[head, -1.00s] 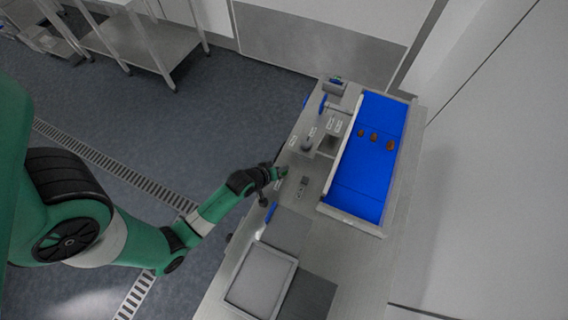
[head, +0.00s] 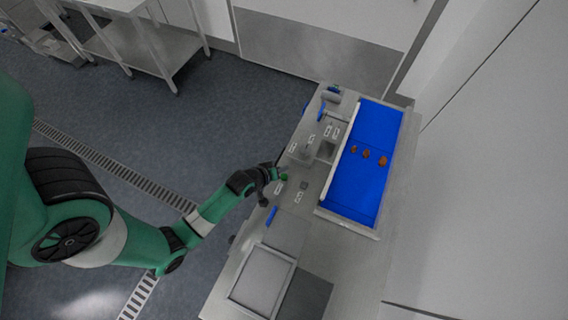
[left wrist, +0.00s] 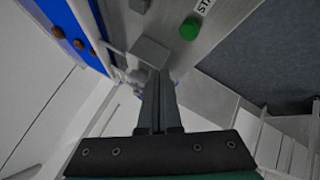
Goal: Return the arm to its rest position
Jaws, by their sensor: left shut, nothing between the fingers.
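My left arm comes in from the left in the head view, and its gripper (head: 279,177) is over the near-left edge of the steel workbench (head: 225,298). In the left wrist view the two grey fingers (left wrist: 159,80) lie together, shut and empty. They point toward a small grey block (left wrist: 150,51) and a green button (left wrist: 189,28) on the bench; I cannot tell how far above it they are. My right gripper is not in view.
A blue belt (head: 352,188) carries three brown dates (head: 366,154) in a row. A grey tray (head: 263,280) sits at the bench's near end. Small labelled compartments (head: 326,150) lie beside the belt. Open floor (head: 130,110) lies left of the bench.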

